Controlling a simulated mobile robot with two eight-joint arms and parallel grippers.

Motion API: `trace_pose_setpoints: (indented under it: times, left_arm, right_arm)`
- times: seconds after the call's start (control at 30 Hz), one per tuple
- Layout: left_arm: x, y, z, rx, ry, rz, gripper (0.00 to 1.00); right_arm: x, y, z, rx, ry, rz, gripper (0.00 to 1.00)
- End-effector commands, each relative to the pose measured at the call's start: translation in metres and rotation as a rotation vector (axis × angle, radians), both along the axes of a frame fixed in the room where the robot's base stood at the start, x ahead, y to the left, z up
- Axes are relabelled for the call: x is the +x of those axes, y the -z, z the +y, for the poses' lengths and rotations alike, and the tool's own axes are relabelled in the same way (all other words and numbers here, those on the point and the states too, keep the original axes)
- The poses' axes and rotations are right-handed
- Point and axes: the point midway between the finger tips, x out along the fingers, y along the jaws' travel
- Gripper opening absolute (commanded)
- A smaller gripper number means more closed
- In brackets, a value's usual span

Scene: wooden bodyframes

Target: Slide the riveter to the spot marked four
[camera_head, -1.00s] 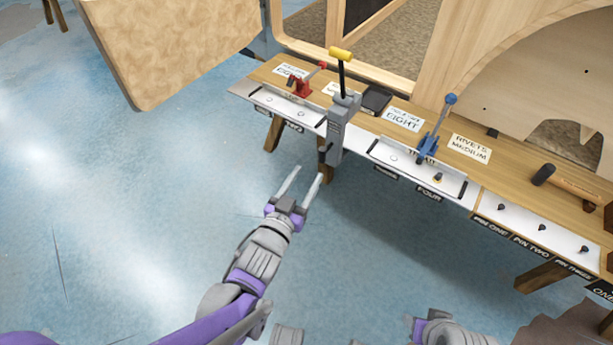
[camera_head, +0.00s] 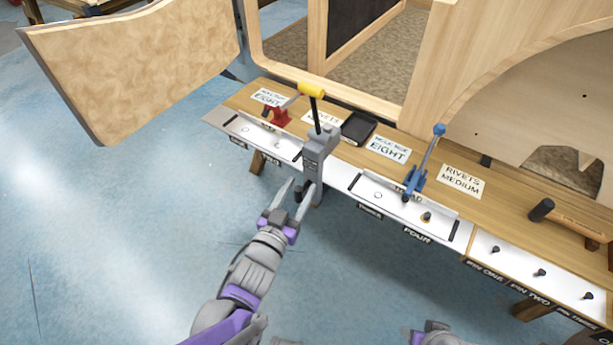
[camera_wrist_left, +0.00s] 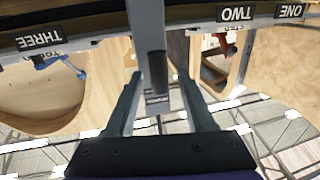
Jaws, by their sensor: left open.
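A tall grey tool (camera_head: 319,158) with a yellow-tipped lever (camera_head: 312,90), which I take for the riveter, stands upright at the bench's front edge, between the plates marked TWO and THREE. My left gripper (camera_head: 298,186) is open in front of its lower part. In the left wrist view the grey column (camera_wrist_left: 147,25) and a dark cylindrical grip (camera_wrist_left: 157,75) lie between the spread fingers; contact cannot be told. The FOUR label (camera_head: 417,236) is on the front edge to the right. A blue lever tool (camera_head: 414,180) stands on the plate above it.
A red clamp (camera_head: 279,117) is on the left plate. A black tray (camera_head: 358,128) lies behind the grey tool. A hammer (camera_head: 565,219) and several pegs are at the right. Wooden frames rise behind the bench; open floor (camera_head: 110,230) lies at the left.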

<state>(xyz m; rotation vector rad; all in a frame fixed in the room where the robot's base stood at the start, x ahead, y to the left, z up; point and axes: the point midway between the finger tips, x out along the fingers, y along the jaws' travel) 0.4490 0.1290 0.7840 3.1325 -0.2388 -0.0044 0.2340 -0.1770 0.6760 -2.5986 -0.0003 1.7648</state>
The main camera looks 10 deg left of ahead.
Motion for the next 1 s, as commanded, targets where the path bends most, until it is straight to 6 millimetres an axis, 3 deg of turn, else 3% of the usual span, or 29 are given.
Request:
trace_pose_setpoints:
  times: [0.3, 0.6, 0.63, 1.0]
  left_arm:
    - [-0.0001, -0.0002, 0.0004, 0.000, 0.000, 0.000, 0.54]
    - [-0.0001, -0.0002, 0.0003, 0.000, 0.000, 0.000, 0.02]
    - [0.0000, -0.0002, 0.0003, 0.000, 0.000, 0.000, 0.00]
    - [0.0001, -0.0002, 0.0003, 0.000, 0.000, 0.000, 0.00]
  right_arm:
    - [-0.0004, 0.0001, 0.0000, 0.000, 0.000, 0.000, 0.52]
    - [-0.0003, 0.0001, 0.0000, 0.000, 0.000, 0.000, 0.52]
    - [-0.0003, 0.0001, 0.0000, 0.000, 0.000, 0.000, 0.52]
    - [-0.0003, 0.0001, 0.0000, 0.000, 0.000, 0.000, 0.52]
